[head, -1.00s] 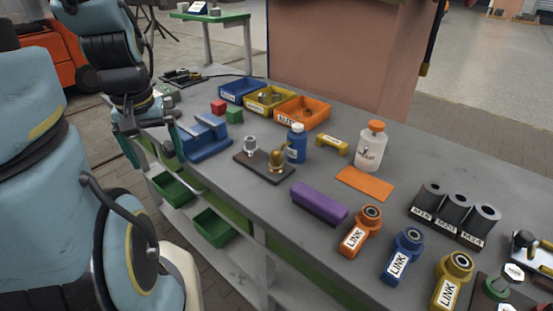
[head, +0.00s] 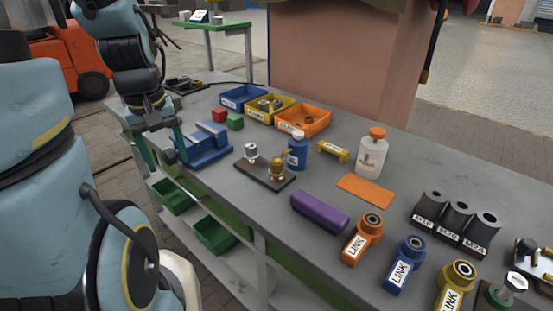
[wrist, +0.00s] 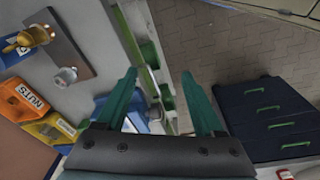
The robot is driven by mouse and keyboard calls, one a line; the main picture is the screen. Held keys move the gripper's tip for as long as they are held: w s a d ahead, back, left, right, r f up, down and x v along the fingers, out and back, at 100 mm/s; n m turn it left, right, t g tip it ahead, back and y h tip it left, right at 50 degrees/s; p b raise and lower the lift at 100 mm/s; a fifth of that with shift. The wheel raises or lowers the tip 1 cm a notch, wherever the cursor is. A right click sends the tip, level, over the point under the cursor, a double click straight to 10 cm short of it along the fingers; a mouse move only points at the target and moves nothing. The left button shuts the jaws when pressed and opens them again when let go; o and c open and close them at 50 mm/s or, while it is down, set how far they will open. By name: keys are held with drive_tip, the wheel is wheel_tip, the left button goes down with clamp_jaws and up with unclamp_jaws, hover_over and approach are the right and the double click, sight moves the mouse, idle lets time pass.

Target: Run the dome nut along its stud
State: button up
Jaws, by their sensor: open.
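A dark plate (head: 262,176) on the bench carries two fittings. A brass-coloured, dome-like nut (head: 277,170) sits at its right end and a silver nut on a post (head: 251,152) at its left end. In the wrist view the brass nut (wrist: 28,39) and silver nut (wrist: 65,76) lie at the upper left, on the brown plate (wrist: 62,42). The studs are largely hidden. My gripper (head: 166,163) is open and empty beside the blue vise-like block (head: 207,152), left of the plate. Its teal fingers (wrist: 160,74) are apart in the wrist view, with bench edge and floor between them.
A blue bottle (head: 297,152) stands just behind the brass nut. Blue, yellow and orange bins (head: 303,128) line the back. A purple bar (head: 319,211) lies to the right. Green bins (head: 214,235) sit below the bench edge. Bench between plate and purple bar is clear.

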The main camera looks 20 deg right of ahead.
drive_tip(key=w+d+n+g+b, duration=0.1)
drive_tip(key=w+d+n, duration=0.3)
drive_tip(key=d+n, duration=0.9)
wheel_tip(320, 180, up, 2)
drive_tip(key=n, duration=1.1)
hover_over(276, 161)
wheel_tip(276, 161, down, 10)
drive_tip(key=shift+f, duration=0.15)
drive_tip(key=shift+c, duration=0.3)
clamp_jaws()
